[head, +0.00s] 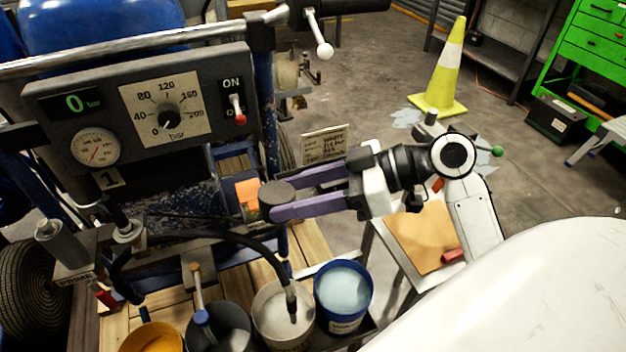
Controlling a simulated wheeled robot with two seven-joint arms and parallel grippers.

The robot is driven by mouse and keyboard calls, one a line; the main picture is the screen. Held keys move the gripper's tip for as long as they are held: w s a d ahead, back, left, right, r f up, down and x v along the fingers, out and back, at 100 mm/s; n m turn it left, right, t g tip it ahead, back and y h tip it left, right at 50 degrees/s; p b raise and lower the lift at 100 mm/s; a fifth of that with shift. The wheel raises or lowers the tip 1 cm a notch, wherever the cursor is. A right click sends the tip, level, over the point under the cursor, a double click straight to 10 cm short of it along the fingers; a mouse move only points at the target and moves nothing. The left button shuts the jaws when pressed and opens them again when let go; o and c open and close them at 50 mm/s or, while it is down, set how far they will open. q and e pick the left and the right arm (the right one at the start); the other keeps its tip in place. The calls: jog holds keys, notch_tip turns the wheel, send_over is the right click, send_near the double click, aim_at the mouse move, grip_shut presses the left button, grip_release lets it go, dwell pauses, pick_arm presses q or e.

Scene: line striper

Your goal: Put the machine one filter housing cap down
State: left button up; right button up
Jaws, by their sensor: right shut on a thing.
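My right gripper (284,199) reaches in from the right, its two purple fingers shut on a dark, round filter housing cap (274,189). The cap is held in front of machine one, to the right of its panel (190,62), above the wooden deck. I cannot tell how far it is above what lies under it. The panel bears a "1" plate (110,179). I cannot make out the open filter housing for sure. My left gripper is not in view.
Below the cap stand a white bucket (270,318) with a black hose in it and a blue-rimmed bucket (343,290). An orange note (248,192) and a written card (325,145) are close by. A small table (423,238) stands right; a yellow cone (443,75) is behind.

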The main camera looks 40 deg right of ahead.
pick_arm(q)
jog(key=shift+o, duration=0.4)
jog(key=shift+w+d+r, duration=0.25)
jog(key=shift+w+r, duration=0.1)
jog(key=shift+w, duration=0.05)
pick_arm(e)
jog(key=w+d+r+m+t+h, duration=0.1)
jog(key=w+d+m+t+h, duration=0.15)
jog(key=w+d, duration=0.6)
jog(key=shift+h, duration=0.65)
jog(key=f, duration=0.3)
jog(key=d+f, duration=0.1)
jog(key=f, duration=0.1)
jog(key=shift+s+f, duration=0.1)
jog(key=shift+s, duration=0.1)
notch_tip(320, 180, down, 4)
jog(key=shift+f, duration=0.3)
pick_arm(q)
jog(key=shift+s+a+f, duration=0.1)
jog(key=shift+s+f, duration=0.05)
